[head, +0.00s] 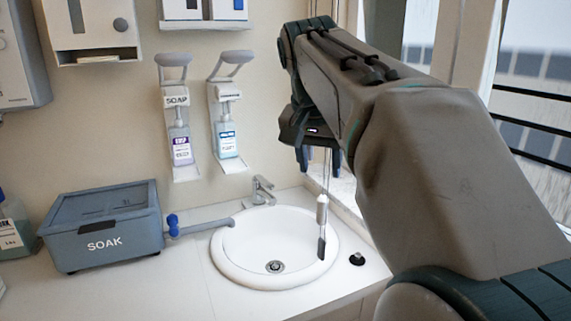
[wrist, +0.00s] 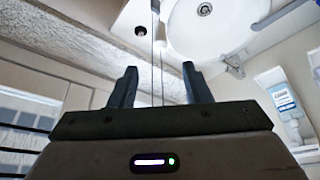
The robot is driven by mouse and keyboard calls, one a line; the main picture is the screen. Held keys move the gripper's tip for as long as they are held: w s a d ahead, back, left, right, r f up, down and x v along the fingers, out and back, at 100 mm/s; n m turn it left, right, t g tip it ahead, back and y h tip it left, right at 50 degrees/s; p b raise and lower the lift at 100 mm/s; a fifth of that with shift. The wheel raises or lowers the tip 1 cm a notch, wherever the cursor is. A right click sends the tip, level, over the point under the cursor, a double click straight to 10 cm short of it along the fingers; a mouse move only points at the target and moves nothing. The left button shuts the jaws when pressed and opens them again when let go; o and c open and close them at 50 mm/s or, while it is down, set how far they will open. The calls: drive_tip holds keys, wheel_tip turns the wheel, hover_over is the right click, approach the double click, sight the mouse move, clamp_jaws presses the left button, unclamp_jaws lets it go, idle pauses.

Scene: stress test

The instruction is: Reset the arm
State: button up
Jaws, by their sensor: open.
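My gripper (head: 319,165) hangs at the end of my arm, above the right side of the white sink, with its fingers pointing down. In the wrist view my gripper (wrist: 158,75) shows two dark fingers spread apart, with no solid object between them. Thin cords (wrist: 157,58) run through the gap between the fingers in that picture. In the head view a slim white and grey piece (head: 322,213) hangs on a thin line below the gripper, over the sink's right rim. I cannot tell whether the line touches the gripper.
The round sink (head: 230,262) has a tap (head: 262,190) behind it. A blue-grey SOAK box (head: 100,228) stands on the counter (head: 180,285) at left. Two bottle dispensers (head: 180,145) (head: 227,140) hang on the wall. A black plug (head: 357,259) lies right of the sink; windows are at right.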

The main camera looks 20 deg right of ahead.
drive_tip(key=s+a+f+n+y+p, duration=0.1)
drive_tip(key=s+a+f+n, duration=0.3)
drive_tip(key=f, duration=0.7)
drive_tip(key=s+a+f+n+y+p, duration=0.2)
drive_tip(key=s+a+f, duration=0.5)
drive_tip(key=f, duration=0.5)
drive_tip(key=shift+s+a+n+p, duration=0.25)
drive_tip(key=shift+n+p, duration=0.2)
drive_tip(key=shift+n, duration=0.75)
drive_tip(key=shift+d+r, duration=0.1)
